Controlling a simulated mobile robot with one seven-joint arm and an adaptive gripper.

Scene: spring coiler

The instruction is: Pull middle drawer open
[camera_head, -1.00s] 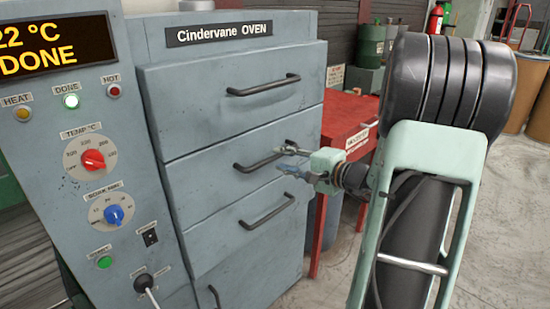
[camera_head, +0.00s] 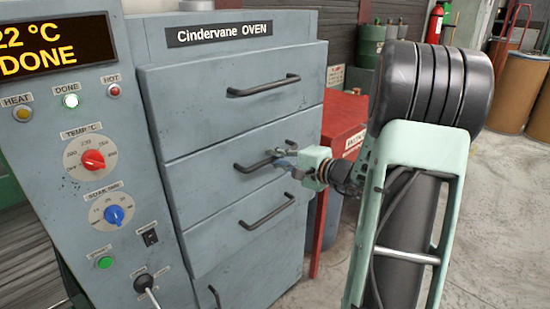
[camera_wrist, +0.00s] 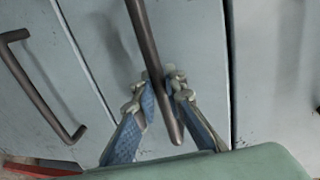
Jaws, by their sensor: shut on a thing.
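The grey Cindervane oven (camera_head: 232,55) has a stack of drawer fronts with dark bar handles. My gripper (camera_head: 281,158) is at the right part of the second handle from the top (camera_head: 252,165). In the wrist view, the blue-padded fingers (camera_wrist: 160,97) are shut on this handle bar (camera_wrist: 148,45), one on each side, near one end. The second drawer front (camera_head: 205,178) looks flush with its neighbours. My fingers cover part of the handle in the head view.
The top handle (camera_head: 263,86) and the third handle (camera_head: 267,211) lie above and below my gripper. A control panel with a red knob (camera_head: 93,160) is at the left. A red table (camera_head: 342,125) stands close behind my wrist. Open floor lies at the right.

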